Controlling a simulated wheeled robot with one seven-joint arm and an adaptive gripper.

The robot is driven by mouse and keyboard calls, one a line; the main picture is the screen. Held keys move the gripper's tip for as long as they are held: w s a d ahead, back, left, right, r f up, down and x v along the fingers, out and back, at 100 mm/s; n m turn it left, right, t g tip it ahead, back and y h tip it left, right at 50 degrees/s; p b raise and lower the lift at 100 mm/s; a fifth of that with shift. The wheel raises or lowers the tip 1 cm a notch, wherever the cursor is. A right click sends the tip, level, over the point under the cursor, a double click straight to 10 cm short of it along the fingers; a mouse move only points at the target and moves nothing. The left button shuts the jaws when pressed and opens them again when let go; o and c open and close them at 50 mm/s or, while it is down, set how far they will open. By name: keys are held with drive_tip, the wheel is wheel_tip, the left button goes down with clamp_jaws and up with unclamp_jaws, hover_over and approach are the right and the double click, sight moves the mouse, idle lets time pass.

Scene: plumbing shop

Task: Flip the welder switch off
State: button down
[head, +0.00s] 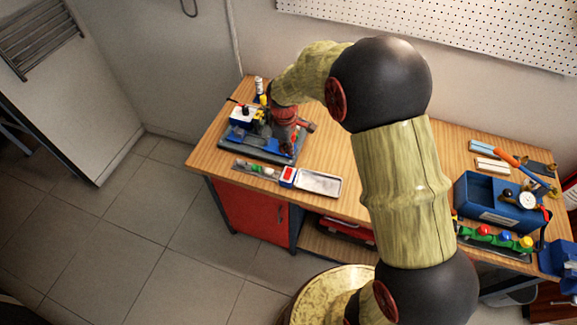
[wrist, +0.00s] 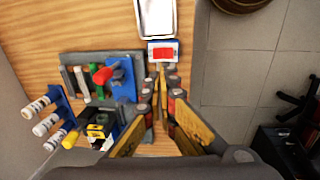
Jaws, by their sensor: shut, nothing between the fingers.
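A small white and blue box with a red rocker switch (wrist: 163,53) lies on the bench, near its front edge. It also shows in the head view, as a red-topped box (head: 288,175) left of a metal tray. My gripper (wrist: 160,76) is shut and empty, its fingertips close to the box's near side in the wrist view; I cannot tell whether they touch it. A grey base plate (wrist: 72,64) with blue parts and a red handle (wrist: 101,75) stands beside the fingers. In the head view my arm hides part of this fixture, and the fingertips are hard to make out.
The wooden bench (head: 345,205) is mostly bare in the middle. A metal tray (head: 319,184) lies beside the switch box. White-capped bottles (wrist: 45,125) stand in a blue rack by the fixture. A blue toolbox (head: 490,200) and tools occupy the right end.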

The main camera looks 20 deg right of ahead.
sight(288, 175)
drive_tip(key=f, duration=0.4)
drive_tip(key=w+f, duration=0.1)
drive_tip(key=f, duration=0.4)
drive_tip(key=d+f, duration=0.1)
drive_tip(key=f, duration=0.4)
drive_tip(key=shift+w, duration=0.3)
drive_tip(key=shift+w+d+f+b, duration=0.15)
drive_tip(key=shift+f+b, duration=0.2)
drive_tip(key=shift+f, duration=0.2)
drive_tip(key=shift+r, duration=0.1)
drive_tip(key=shift+s+a, duration=0.55)
drive_tip(key=shift+s, duration=0.15)
drive_tip(key=shift+r, duration=0.15)
